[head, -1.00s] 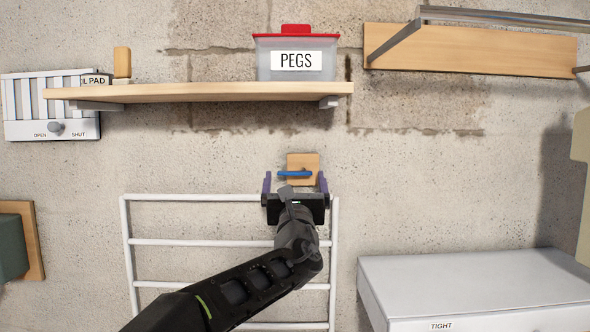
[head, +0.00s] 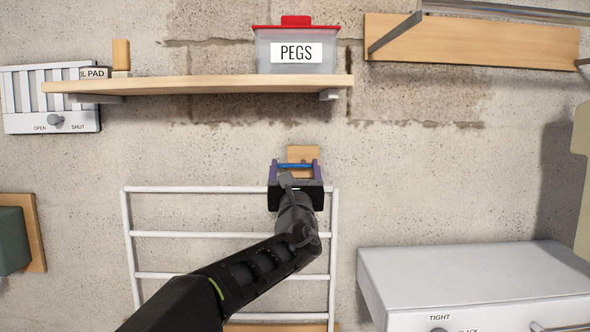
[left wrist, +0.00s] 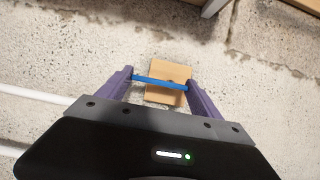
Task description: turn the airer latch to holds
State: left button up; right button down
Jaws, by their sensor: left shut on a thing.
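The airer latch (head: 294,165) is a blue bar on a small wooden block (head: 303,152) on the wall, above the top right of the white airer (head: 205,190). The bar lies nearly level across the block. My left gripper (head: 296,170) has its purple fingers at the two ends of the bar and is shut on it. In the left wrist view the blue latch (left wrist: 158,83) spans between both fingertips, with the wooden block (left wrist: 172,68) behind it. The gripper body hides the airer's upper right part. No markings by the latch can be read. My right gripper is not in view.
A wooden shelf (head: 205,87) with a PEGS box (head: 296,50) runs above the latch. A vent panel (head: 50,100) is at the left, and a white cabinet (head: 470,278) at the lower right. The wall between shelf and latch is clear.

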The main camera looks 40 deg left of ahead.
pick_arm(q)
jog(key=c, duration=0.4)
jog(key=shift+f+y, duration=0.1)
jog(key=shift+y, duration=0.2)
jog(key=shift+w+d+f+n+g+y+b, duration=0.35)
jog(key=shift+n+g, duration=1.1)
jog(key=shift+n, duration=2.3)
jog(key=shift+w+d+f+n+g+y+b, duration=0.4)
jog(key=shift+n+g, duration=1.1)
jog(key=shift+n, duration=2.3)
jog(key=shift+w+d+n+g+y+b, duration=0.1)
jog(key=shift+d+n+g+b, duration=0.3)
jog(key=shift+n+g, duration=2.2)
jog(key=shift+a+n+t, duration=0.15)
jog(key=shift+n+t, duration=1)
jog(key=shift+n, duration=0.1)
